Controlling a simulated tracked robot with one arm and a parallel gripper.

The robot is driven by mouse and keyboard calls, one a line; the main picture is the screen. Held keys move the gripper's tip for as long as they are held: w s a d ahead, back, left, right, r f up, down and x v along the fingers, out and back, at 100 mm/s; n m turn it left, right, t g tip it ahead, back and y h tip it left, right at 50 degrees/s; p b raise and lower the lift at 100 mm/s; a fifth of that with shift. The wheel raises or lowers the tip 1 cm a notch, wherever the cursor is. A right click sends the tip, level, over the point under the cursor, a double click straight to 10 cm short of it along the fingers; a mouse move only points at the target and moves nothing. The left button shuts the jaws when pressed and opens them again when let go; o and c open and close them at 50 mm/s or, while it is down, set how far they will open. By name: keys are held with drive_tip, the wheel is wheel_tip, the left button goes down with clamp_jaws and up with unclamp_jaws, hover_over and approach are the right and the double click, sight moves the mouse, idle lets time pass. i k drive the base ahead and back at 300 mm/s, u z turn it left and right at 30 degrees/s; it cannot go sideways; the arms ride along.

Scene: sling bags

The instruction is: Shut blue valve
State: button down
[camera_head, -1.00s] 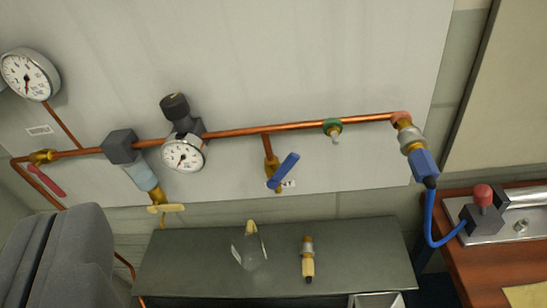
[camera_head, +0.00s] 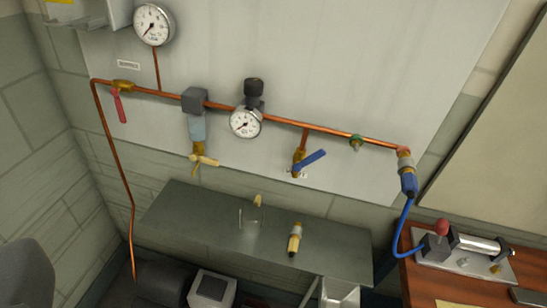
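The blue valve lever (camera_head: 311,160) is on a brass valve body (camera_head: 298,162) at the lower end of a short branch under the copper pipe. Its lever points to the right and slightly up, roughly crosswise to the branch. A small white label sits at its base and is too small to read. My gripper's fingers do not show, and nothing touches the blue lever. A dark grey rounded shape (camera_head: 25,272) at the lower left edge may be part of my own body.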

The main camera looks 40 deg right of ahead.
sight(317, 155)
drive_tip(key=z, duration=0.05)
drive_tip(key=k, duration=0.8)
drive_tip(key=z, duration=0.7)
drive_tip(key=i, duration=1)
drive_tip(key=u, duration=0.05)
